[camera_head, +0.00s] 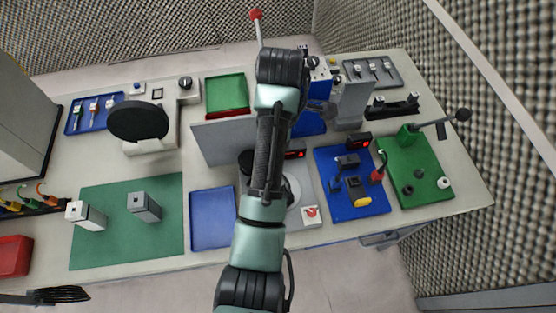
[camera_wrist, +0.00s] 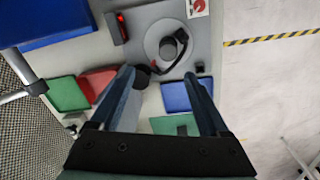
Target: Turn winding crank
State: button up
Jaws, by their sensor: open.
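A grey winding station with a pale round disc (camera_wrist: 152,40) lies near the top middle of the wrist view. A dark hub (camera_wrist: 168,48) and a curved black piece show on the disc; I cannot tell which part is the crank handle. In the head view the station (camera_head: 310,190) is largely covered by my arm. My gripper (camera_wrist: 159,73) is open in the wrist view, with its two fingertips apart below the disc. Nothing is seen held between them. A dark round knob (camera_wrist: 142,77) shows close to the left fingertip; contact cannot be told.
A blue board with small parts (camera_head: 345,205) and a green board (camera_head: 425,190) lie to the right. A blue tray (camera_head: 211,219) is to the left.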

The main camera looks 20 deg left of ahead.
jog(key=shift+n+g, duration=0.3)
jog(key=f, duration=0.4)
jog(key=f+p, duration=0.1)
jog(key=f, duration=0.3)
jog(key=s+f, duration=0.1)
jog(key=f, duration=0.3)
jog(key=shift+f, duration=0.25)
grip_shut()
jog(key=shift+m, duration=0.7)
